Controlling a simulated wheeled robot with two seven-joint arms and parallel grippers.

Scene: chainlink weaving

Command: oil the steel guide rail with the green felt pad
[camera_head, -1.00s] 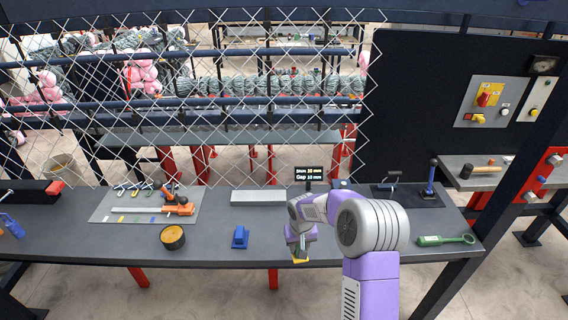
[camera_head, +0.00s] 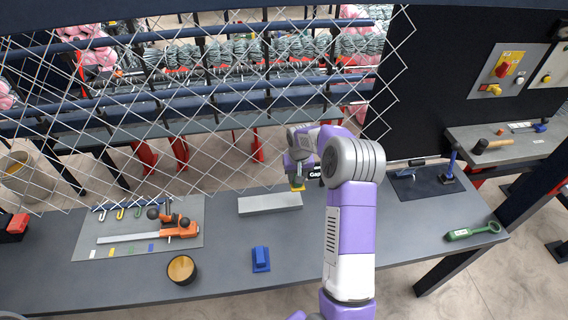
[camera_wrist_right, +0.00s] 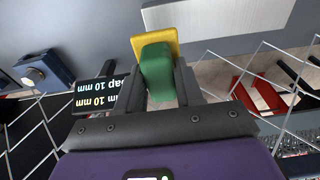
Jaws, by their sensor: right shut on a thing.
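The steel guide rail (camera_head: 268,204) is a pale grey bar lying on the bench; its brushed surface also shows at the top of the right wrist view (camera_wrist_right: 222,17). My right gripper (camera_head: 297,177) is beside the rail's right end at its back edge. It is shut on the green felt pad, a green block (camera_wrist_right: 157,72) with a yellow plate at its far end. In the right wrist view the yellow plate overlaps the rail's near corner; I cannot tell whether they touch. My left gripper is not in view.
A round tin with amber contents (camera_head: 182,269) and a blue block (camera_head: 261,259) stand in front of the rail. A tool mat (camera_head: 85,243) lies left. A small display (camera_wrist_right: 98,95) is close to my right gripper. Chain-link mesh (camera_head: 215,110) hangs behind.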

